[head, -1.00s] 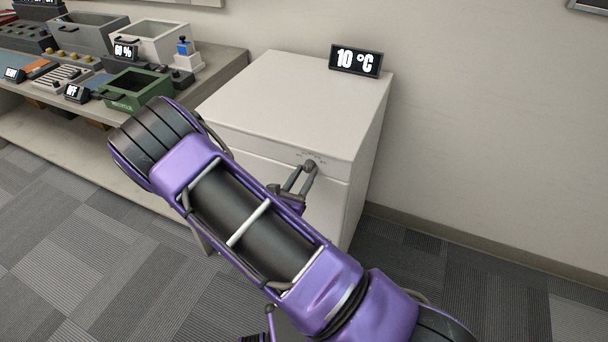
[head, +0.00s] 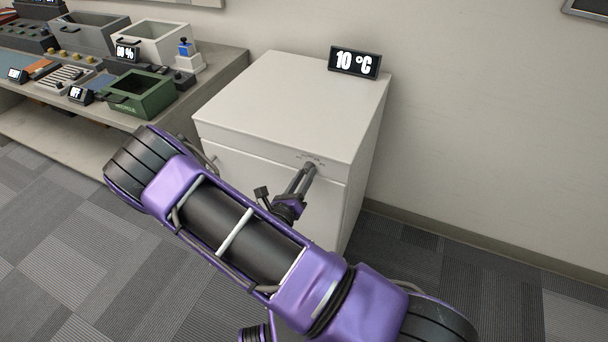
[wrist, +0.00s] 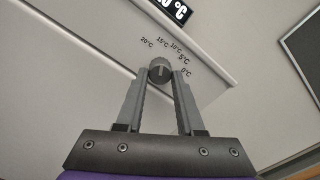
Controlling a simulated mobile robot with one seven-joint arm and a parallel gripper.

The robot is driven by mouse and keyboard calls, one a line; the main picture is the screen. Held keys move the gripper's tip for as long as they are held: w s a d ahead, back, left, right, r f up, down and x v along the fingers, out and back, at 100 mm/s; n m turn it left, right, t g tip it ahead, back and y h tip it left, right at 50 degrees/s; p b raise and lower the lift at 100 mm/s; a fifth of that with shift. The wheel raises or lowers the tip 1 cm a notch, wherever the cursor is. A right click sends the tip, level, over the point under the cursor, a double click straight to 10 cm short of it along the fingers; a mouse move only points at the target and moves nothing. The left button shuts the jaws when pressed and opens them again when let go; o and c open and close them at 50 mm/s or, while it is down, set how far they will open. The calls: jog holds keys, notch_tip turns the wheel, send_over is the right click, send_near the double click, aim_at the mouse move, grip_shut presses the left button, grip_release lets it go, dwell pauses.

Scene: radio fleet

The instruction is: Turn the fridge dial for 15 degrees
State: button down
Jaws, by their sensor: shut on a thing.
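The white fridge (head: 290,110) stands against the wall, with a black display (head: 355,62) on top reading 10 °C. Its dial (wrist: 160,70) is a small dark round knob on the upper front, with marks from 20°C to 0°C arced above it in the wrist view. My gripper (wrist: 160,78) has its two fingertips on either side of the dial and is shut on it. In the head view my gripper (head: 308,168) reaches the fridge's upper front edge, and the dial is mostly hidden behind the fingertips.
A grey bench (head: 215,80) to the left of the fridge holds a green bin (head: 140,95), a white bin (head: 160,45) and several small devices. Carpeted floor (head: 510,290) is clear to the right.

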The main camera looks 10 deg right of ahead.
dwell(0.4)
jog(key=c, duration=0.5)
grip_release()
jog(key=v, duration=1.7)
jog(key=shift+s+a+r, duration=0.1)
jog(key=shift+s, duration=0.1)
